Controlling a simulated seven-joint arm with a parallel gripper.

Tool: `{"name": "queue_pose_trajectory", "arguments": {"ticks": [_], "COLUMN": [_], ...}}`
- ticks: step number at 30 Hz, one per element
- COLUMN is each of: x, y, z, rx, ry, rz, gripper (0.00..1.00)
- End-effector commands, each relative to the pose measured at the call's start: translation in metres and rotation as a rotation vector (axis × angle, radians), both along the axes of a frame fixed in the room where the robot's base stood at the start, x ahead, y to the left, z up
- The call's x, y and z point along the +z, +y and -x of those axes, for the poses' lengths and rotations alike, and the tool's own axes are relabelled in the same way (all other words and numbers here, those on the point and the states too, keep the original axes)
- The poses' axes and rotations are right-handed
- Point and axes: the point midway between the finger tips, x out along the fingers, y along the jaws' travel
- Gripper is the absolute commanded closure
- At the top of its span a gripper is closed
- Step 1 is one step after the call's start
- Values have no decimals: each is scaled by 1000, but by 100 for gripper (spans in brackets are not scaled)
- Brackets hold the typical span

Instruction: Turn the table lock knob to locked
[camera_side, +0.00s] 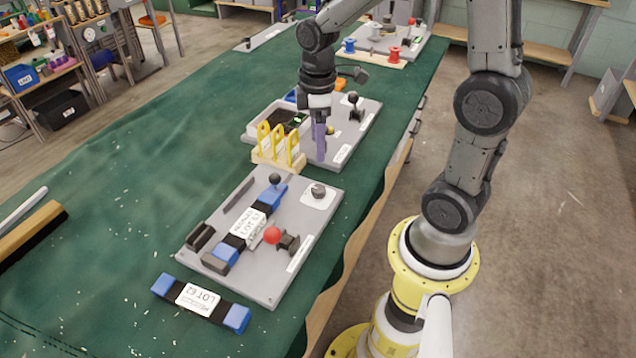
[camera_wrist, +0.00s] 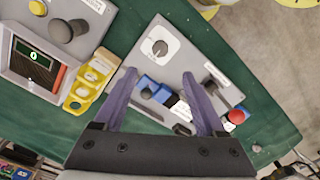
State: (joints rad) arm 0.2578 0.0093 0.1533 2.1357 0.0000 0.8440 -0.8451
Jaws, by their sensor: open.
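A grey knob (camera_side: 319,190) sits on a white square plate at the upper right corner of a grey board (camera_side: 215,238). I take it as the table lock knob. In the wrist view, the knob (camera_wrist: 159,47) shows just beyond my fingertips, with a pale pointer line on it; the marks around it are too small to read. My gripper (camera_side: 319,150) has purple fingers pointing down, beyond the knob in the side view, near the farther grey board.
The board also bears a black-and-blue labelled strap (camera_side: 247,222), a red ball (camera_side: 272,235) and a black ball handle (camera_side: 275,179). Yellow loops (camera_side: 278,145) stand close beside my gripper. A LOT 62 strap (camera_side: 199,300) lies in front.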

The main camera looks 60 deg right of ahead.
Motion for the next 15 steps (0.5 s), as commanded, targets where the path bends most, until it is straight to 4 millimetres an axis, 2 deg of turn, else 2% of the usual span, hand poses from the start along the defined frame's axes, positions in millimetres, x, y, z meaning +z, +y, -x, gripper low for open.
{"name": "queue_pose_trajectory", "arguments": {"ticks": [15], "x": [-96], "y": [1], "z": [2], "rx": [1], "ry": [6], "rz": [-1], "gripper": [27]}}
